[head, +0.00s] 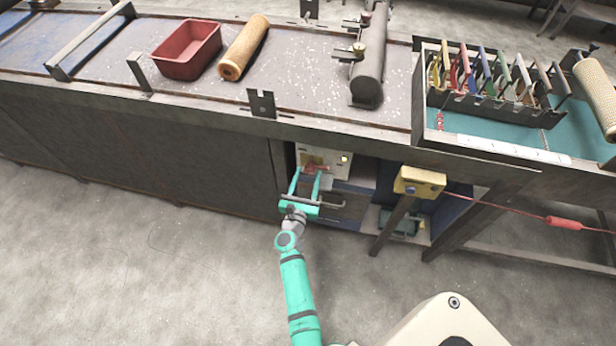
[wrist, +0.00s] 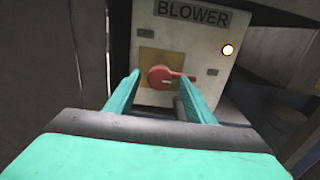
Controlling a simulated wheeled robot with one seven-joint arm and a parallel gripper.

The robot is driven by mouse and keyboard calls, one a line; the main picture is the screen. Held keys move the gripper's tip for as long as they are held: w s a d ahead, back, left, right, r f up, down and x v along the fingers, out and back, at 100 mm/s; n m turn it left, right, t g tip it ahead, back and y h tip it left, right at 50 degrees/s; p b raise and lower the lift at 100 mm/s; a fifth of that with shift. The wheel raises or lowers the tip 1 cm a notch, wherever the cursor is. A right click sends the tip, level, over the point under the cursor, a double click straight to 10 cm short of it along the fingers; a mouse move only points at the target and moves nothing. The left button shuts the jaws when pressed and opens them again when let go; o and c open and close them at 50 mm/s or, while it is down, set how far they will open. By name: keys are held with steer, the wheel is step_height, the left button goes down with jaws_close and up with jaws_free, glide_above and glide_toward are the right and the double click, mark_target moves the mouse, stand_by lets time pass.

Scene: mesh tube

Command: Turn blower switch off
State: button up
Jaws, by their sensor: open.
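The blower switch box is a pale panel (wrist: 215,55) marked BLOWER, with a red rotary handle (wrist: 168,77) on a yellow plate. The handle points to the right, roughly level. A small round lamp (wrist: 227,49) at the panel's upper right is lit. In the head view the panel (head: 340,158) sits under the bench, and the red handle (head: 317,168) is small. My gripper (wrist: 158,85) is open in front of the panel, its two teal fingers on either side of the handle. I cannot tell whether they touch it. My gripper also shows in the head view (head: 308,178).
The bench's front edge (head: 225,122) runs above my gripper. A yellow box (head: 420,182) on a post stands right of it, with a red cable (head: 565,222). The floor at left is clear.

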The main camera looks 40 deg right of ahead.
steer(key=shift+w+d, duration=0.1)
steer(key=shift+c, duration=0.7)
steer(key=c, duration=0.9)
steer(key=shift+n, duration=0.4)
steer(key=n, duration=0.3)
steer(key=shift+n, duration=0.4)
steer(key=n, duration=0.9)
steer(key=shift+r, duration=0.1)
steer(key=n, duration=0.4)
steer(key=shift+d+n, duration=0.1)
steer(key=shift+n, duration=0.2)
